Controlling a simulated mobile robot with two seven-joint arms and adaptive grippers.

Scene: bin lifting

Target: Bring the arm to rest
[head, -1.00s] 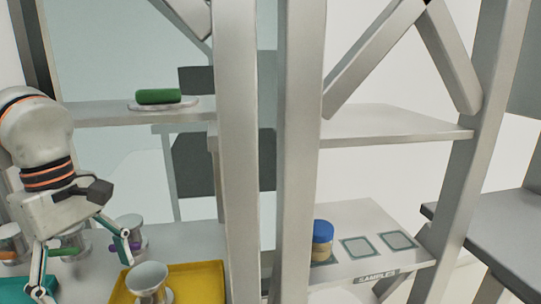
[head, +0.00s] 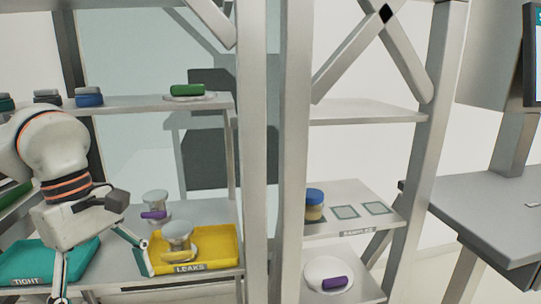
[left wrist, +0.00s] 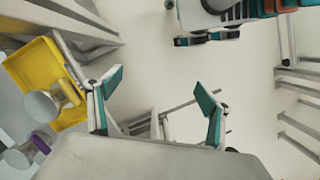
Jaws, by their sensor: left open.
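My left arm comes in from the left in the head view. Its gripper (head: 103,271) is open and empty, in front of the shelf between the teal tray and the yellow tray. In the left wrist view the left gripper (left wrist: 160,98) has its two teal fingertips wide apart with nothing between them. My right gripper is not in view.
A teal tray (head: 32,257) marked TIGHT and a yellow tray (head: 222,240) marked LEAKS sit on the lower shelf. Grey uprights (head: 294,120) divide the shelves. A grey table (head: 480,215) stands at right.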

